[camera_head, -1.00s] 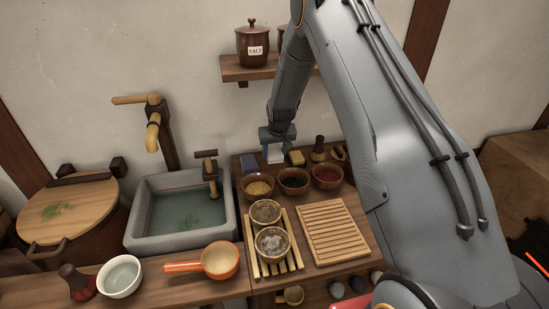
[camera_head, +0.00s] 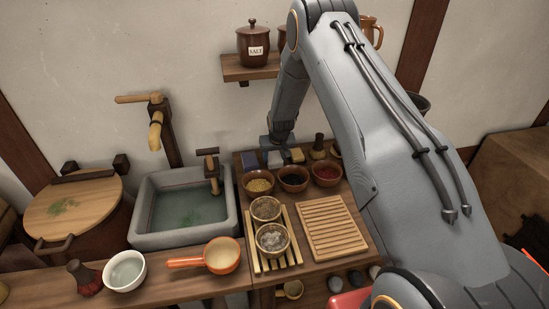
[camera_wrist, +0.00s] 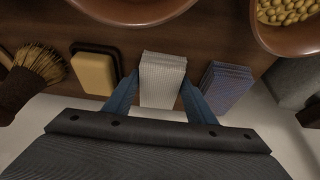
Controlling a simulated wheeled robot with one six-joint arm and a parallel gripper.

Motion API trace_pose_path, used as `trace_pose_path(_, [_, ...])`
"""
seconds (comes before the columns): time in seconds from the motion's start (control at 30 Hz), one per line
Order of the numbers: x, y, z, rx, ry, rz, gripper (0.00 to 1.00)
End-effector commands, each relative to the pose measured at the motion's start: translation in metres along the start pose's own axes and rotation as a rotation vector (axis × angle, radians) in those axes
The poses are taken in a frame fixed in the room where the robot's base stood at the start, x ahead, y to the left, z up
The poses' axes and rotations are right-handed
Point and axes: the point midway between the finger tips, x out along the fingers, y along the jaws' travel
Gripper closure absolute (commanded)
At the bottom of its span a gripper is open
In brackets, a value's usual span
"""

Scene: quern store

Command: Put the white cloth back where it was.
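The white cloth (camera_wrist: 162,84) is a folded, ribbed block. In the wrist view it stands over the dark wooden counter, between a yellow block (camera_wrist: 94,73) and a folded blue cloth (camera_wrist: 226,84). My gripper (camera_wrist: 160,77) has one blue finger at each side of the white cloth, and the fingertips meet its edges. In the head view my gripper (camera_head: 281,154) is low at the back of the counter, behind the bowls, and mostly hides the white cloth. I cannot tell whether the cloth's underside touches the counter.
Three brown bowls (camera_head: 293,179) stand just in front of my gripper. A brush (camera_head: 318,148) stands to the right. A stone sink (camera_head: 140,228) with a tap lies to the left. A shelf (camera_head: 250,71) with a salt jar (camera_head: 253,45) hangs above. Slatted racks (camera_head: 333,230) lie nearer.

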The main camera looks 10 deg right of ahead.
Motion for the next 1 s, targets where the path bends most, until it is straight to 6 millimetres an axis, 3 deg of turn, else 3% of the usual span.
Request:
trace_pose_path(0.1, [0.0,0.0,0.0,0.0,-0.001,0.0,0.32])
trace_pose_path(0.53, [-0.01,0.0,-0.002,0.0,0.0,0.0,0.32])
trace_pose_path(1.0, [-0.084,0.0,-0.002,0.0,0.002,0.0,0.32])
